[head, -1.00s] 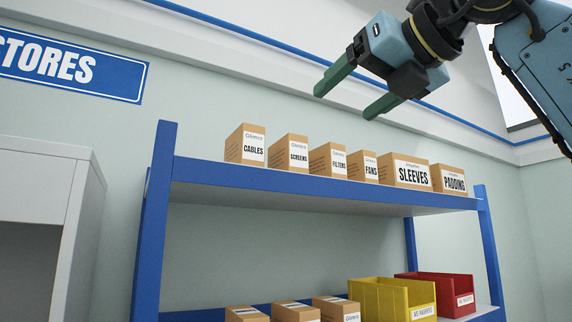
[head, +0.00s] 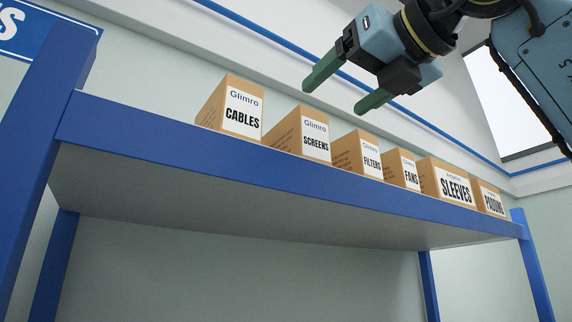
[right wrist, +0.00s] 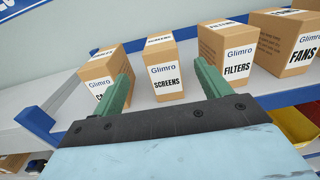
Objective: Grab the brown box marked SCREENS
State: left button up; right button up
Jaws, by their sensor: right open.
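The brown SCREENS box (head: 300,137) stands upright on the top shelf of the blue rack, between the CABLES box (head: 231,108) and the FILTERS box (head: 358,154). In the right wrist view the SCREENS box (right wrist: 164,70) shows between the two green fingers, beyond their tips. My right gripper (head: 340,95) is open and empty, above the row of boxes in the head view. In the right wrist view its fingers (right wrist: 161,72) spread wider than the SCREENS box, and the left one overlaps the CABLES box (right wrist: 103,75). My left gripper is not in view.
The FANS box (head: 402,170), SLEEVES box (head: 447,181) and PADDING box (head: 489,198) continue the row rightward. The blue shelf edge (head: 250,174) runs along the front. A yellow bin (right wrist: 296,128) shows lower right in the wrist view.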

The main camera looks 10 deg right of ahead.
aim_at(313, 114)
jog(key=p+x, duration=0.1)
jog(key=x, duration=0.1)
jog(key=shift+w+a+r, duration=0.15)
jog(key=shift+w+a, duration=0.1)
jog(key=shift+w, duration=0.05)
jog(key=x, duration=0.3)
jog(key=shift+p, duration=0.3)
jog(key=shift+w, duration=0.35)
jog(key=shift+w+a+p, duration=0.2)
jog(key=shift+w+p, duration=0.2)
jog(key=shift+w, duration=0.05)
jog(key=x, duration=0.2)
jog(key=p+x, duration=0.1)
jog(key=x, duration=0.1)
jog(key=shift+d+f+p, duration=0.2)
jog(key=shift+f+p, duration=0.05)
jog(key=shift+p, duration=0.05)
jog(key=shift+w, duration=0.25)
jog(key=shift+s, duration=0.1)
jog(key=shift+c, duration=0.3)
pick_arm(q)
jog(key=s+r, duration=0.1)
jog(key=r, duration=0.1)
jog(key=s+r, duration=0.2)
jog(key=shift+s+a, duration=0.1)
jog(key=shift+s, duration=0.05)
pick_arm(e)
jog(key=c, duration=1.2)
